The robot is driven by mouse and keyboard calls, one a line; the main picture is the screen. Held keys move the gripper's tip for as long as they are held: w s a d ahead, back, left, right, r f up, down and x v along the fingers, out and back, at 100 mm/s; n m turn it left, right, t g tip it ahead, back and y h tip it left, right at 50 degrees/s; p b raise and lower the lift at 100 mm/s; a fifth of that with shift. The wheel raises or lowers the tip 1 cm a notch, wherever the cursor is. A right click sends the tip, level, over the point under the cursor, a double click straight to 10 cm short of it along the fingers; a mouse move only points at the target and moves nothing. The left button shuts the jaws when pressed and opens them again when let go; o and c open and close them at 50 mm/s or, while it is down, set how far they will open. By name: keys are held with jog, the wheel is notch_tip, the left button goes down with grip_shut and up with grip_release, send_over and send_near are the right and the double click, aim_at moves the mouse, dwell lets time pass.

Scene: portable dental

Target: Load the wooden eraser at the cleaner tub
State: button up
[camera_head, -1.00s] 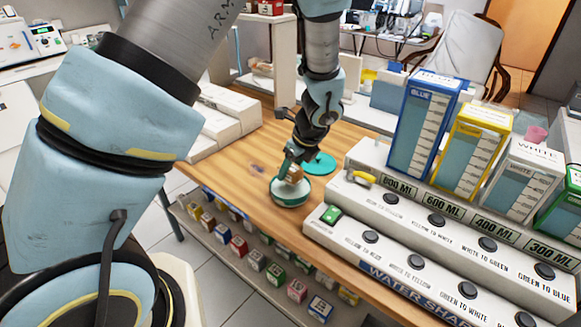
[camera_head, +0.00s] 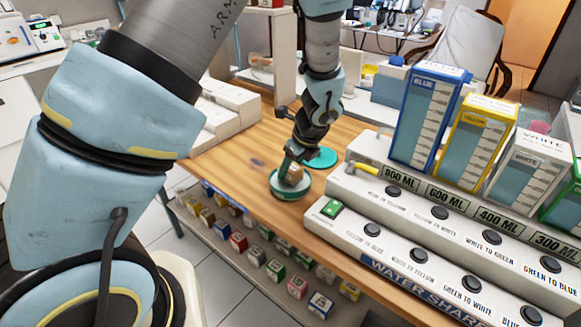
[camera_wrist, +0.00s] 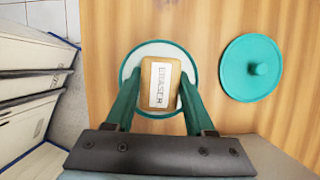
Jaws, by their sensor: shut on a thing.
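The wooden eraser (camera_wrist: 159,84), a tan block with a white "ERASER" label, is between the fingers of my gripper (camera_wrist: 160,97) in the wrist view. My gripper is shut on its sides. The round cleaner tub (camera_wrist: 132,66), teal-rimmed with a pale inside, is directly below or around the eraser; the exact depth is hard to tell. In the head view the gripper (camera_head: 290,177) holds the eraser (camera_head: 295,173) at the tub (camera_head: 290,193). The teal lid (camera_wrist: 250,67) with a round knob lies on the table to the right of the tub, also in the head view (camera_head: 321,158).
The wooden table (camera_head: 240,160) has free room left of the tub. The white water-sharing console (camera_head: 420,235) with buttons and coloured containers stands to the right. White boxes (camera_head: 225,105) stand at the left. Small coloured boxes (camera_head: 274,269) fill a shelf below the table edge.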

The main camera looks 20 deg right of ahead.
jog(key=shift+f+b, duration=0.3)
jog(key=shift+f, duration=0.3)
dwell(1.2)
jog(key=shift+r+p, duration=3.1)
jog(key=shift+r, duration=0.45)
